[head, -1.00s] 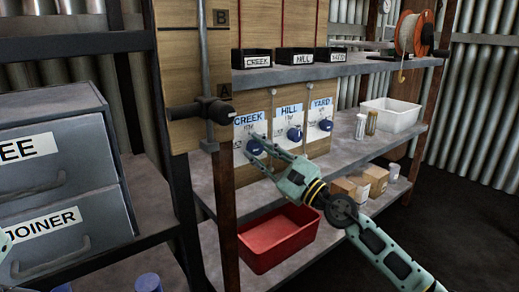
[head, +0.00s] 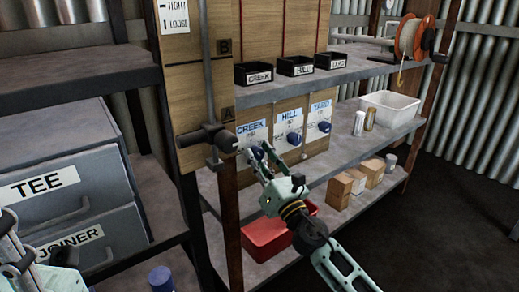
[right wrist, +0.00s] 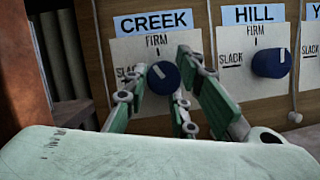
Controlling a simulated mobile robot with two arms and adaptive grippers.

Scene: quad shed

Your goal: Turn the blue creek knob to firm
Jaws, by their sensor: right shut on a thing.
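The blue creek knob (right wrist: 163,77) sits on a card under the CREEK label, with FIRM above it and SLACK to its left. Its white mark points up and left, between the two words. In the head view the knob (head: 257,153) is partly covered by my right gripper (head: 260,158). That gripper is shut on the knob; in the right wrist view its green fingers (right wrist: 165,88) stand on either side of it. Part of my left gripper (head: 28,245) shows at the lower left edge; its fingertips are unclear.
The blue hill knob (right wrist: 271,63) and yard knob (head: 324,127) are to the right. A dark lever (head: 208,138) and post stand close left of the creek card. A red bin (head: 262,240) lies below; small boxes (head: 340,190) and a white tub (head: 390,108) are further right.

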